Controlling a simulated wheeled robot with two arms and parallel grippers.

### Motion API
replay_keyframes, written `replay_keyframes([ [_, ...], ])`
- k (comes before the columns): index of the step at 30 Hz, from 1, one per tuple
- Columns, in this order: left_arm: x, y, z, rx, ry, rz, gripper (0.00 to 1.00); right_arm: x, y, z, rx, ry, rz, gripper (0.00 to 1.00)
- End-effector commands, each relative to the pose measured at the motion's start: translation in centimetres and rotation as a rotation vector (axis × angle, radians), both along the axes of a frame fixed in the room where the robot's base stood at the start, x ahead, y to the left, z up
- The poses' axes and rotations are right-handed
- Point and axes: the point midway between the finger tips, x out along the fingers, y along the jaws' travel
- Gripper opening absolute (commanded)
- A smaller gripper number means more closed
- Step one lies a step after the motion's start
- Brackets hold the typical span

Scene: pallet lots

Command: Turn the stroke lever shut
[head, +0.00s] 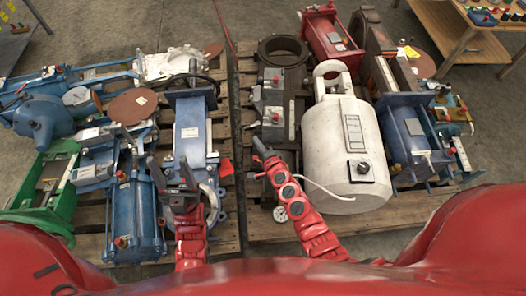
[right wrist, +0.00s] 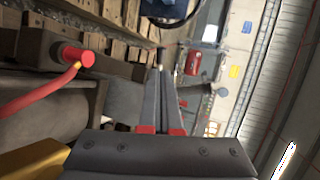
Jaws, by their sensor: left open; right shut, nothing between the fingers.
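I cannot single out a stroke lever for certain in either view. My left gripper (head: 181,172) is open and empty over the lower end of a blue valve body (head: 190,125) on the left pallet.
A white cylinder (head: 342,140) and another blue actuator (head: 408,135) crowd the right pallet. Several blue actuators and a green frame (head: 48,190) fill the left pallet. A wooden table (head: 450,35) stands at the back right. Grey floor is free behind the pallets.

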Motion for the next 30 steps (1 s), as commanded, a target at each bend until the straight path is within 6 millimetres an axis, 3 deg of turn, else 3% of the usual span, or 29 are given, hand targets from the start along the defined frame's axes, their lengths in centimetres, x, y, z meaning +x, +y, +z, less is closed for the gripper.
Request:
replay_keyframes([
  [3, 0.0, 0.0, -1.7, 0.000, 0.000, 0.000, 0.60, 2.3, 0.9, -1.2, -0.002, -0.003, 0.001, 0.00],
  [10, 0.0, 0.0, -3.2, 0.000, 0.000, 0.000, 0.60, 5.0, 1.8, -2.1, -0.002, -0.002, 0.000, 0.00],
  [30, 0.0, 0.0, -3.3, 0.000, 0.000, 0.000, 0.60, 5.6, 2.0, -2.1, 0.001, 0.000, -0.010, 0.00],
])
